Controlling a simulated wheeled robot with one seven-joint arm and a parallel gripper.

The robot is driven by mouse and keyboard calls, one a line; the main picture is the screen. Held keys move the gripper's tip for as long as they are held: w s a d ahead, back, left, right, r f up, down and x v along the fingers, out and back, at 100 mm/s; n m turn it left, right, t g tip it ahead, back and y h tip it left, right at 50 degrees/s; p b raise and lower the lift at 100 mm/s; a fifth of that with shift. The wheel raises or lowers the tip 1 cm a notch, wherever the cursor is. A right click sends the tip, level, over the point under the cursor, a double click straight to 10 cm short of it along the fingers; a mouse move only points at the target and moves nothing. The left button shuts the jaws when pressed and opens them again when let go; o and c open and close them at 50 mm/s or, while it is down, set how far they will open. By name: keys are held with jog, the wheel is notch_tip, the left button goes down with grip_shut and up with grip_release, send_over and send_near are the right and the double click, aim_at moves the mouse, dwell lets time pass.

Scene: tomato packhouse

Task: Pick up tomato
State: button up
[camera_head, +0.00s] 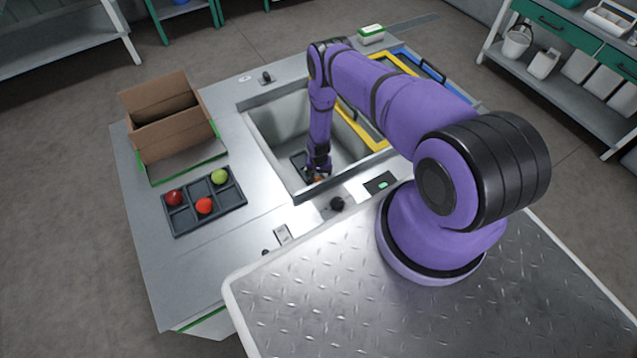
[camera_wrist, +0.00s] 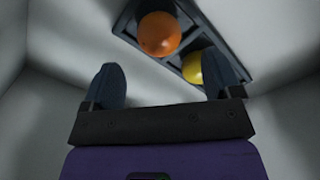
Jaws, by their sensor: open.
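In the wrist view an orange-red tomato (camera_wrist: 159,33) sits in a dark tray (camera_wrist: 128,22). A yellow tomato (camera_wrist: 193,66) sits beside it, partly hidden behind my right finger. My gripper (camera_wrist: 165,82) is open and empty, its two dark fingers apart and pointing toward the tomatoes. In the head view my gripper (camera_head: 318,172) is down inside the grey basin, over the dark tray (camera_head: 299,163). An orange-red bit of a tomato (camera_head: 319,178) shows by the fingertips. Most of that tray is hidden by my arm.
A dark compartment tray (camera_head: 236,200) on the counter holds a red tomato (camera_head: 174,198), an orange-red tomato (camera_head: 205,205) and a green one (camera_head: 219,176). An open cardboard box (camera_head: 172,138) stands behind it. The basin's walls (camera_head: 262,136) surround my gripper closely.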

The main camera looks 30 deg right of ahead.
jog(key=f, duration=0.4)
jog(key=shift+s+a, duration=0.2)
jog(key=shift+s, duration=0.05)
jog(key=shift+f, duration=0.7)
jog(key=c, duration=0.8)
